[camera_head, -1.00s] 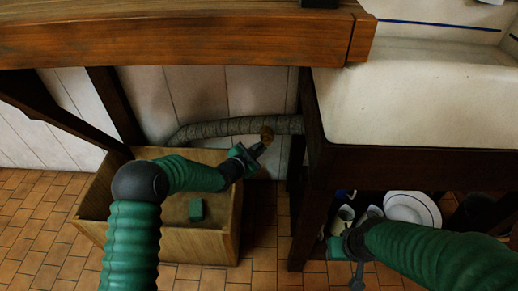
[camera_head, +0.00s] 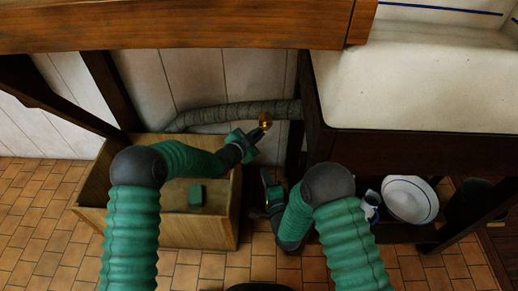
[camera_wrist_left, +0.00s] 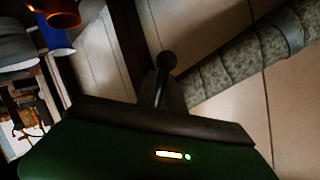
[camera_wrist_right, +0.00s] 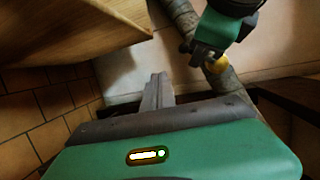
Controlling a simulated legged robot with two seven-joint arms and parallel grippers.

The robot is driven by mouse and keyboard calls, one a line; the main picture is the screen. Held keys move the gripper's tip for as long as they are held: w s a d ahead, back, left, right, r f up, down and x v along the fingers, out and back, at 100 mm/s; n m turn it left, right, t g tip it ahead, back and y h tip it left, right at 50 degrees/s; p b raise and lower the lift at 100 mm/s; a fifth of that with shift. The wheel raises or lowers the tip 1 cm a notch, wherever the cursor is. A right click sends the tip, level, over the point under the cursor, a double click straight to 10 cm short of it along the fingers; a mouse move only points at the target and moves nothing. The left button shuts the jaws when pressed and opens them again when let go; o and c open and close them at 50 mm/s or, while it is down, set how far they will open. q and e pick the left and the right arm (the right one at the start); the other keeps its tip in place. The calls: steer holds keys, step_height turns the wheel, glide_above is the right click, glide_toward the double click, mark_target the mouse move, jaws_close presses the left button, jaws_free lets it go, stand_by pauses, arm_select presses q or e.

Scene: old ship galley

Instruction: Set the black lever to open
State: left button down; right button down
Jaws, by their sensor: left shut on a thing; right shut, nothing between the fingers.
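The black lever (camera_wrist_left: 165,64) shows in the left wrist view as a thin stem with a round knob, rising between the fingers of my left gripper (camera_wrist_left: 170,95). In the head view my left gripper (camera_head: 257,134) is at the brass valve (camera_head: 265,120) on the wrapped pipe (camera_head: 225,113); the lever is too small to make out there. My left gripper is shut on the lever. My right gripper (camera_head: 268,181) is shut and empty, lower and just right of the crate. In the right wrist view its fingers (camera_wrist_right: 158,92) point toward the pipe, apart from the brass valve (camera_wrist_right: 215,64).
A wooden crate (camera_head: 225,232) with a green block (camera_head: 196,195) inside stands below my left arm. A white sink (camera_head: 425,95) is at the right, with a white basin (camera_head: 409,200) beneath it. A wooden beam (camera_head: 180,25) crosses the top; a dark post stands beside the valve.

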arm_select(q)
steer(key=shift+s+f, duration=0.1)
arm_select(e)
steer(key=w+a+r+m+t, duration=0.2)
steer(key=w+r, duration=0.1)
steer(key=w, duration=0.6)
steer(key=shift+w+a+t+y, duration=0.2)
steer(key=shift+w+t+y, duration=0.1)
